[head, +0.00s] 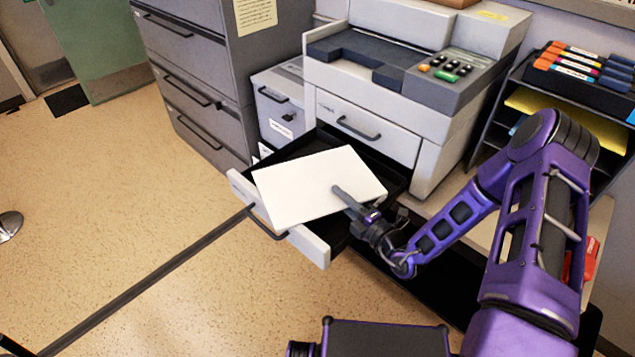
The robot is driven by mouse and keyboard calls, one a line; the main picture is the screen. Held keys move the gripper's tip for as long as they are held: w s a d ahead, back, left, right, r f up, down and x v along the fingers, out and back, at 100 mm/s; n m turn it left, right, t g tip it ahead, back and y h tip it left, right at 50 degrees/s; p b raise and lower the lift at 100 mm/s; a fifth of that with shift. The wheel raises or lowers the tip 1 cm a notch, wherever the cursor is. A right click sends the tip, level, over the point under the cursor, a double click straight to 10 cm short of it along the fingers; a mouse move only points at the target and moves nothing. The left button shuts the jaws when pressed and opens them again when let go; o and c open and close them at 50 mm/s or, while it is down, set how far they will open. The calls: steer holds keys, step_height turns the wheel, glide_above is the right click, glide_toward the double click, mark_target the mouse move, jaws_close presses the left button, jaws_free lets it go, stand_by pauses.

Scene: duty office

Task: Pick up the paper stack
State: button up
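The paper stack (305,185) is a white, flat, rectangular sheet pile in the head view. It lies askew over the open drawer (308,245) below the printer, and its left corner overlaps the drawer's pale front panel. My gripper (346,197) is at the stack's right part, coming in from the right. One grey finger lies across the top face of the paper. The other finger is hidden, apparently beneath the stack, so the gripper looks shut on its edge. The gap between the stack and the drawer floor is hard to judge.
The printer (400,75) stands directly behind the drawer. A grey filing cabinet (190,85) is at the left, and a black organizer (580,85) with markers is at the right. A red object (590,258) lies near my arm. The floor (120,200) at left is open.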

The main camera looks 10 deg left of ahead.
jaws_close()
stand_by(1.4)
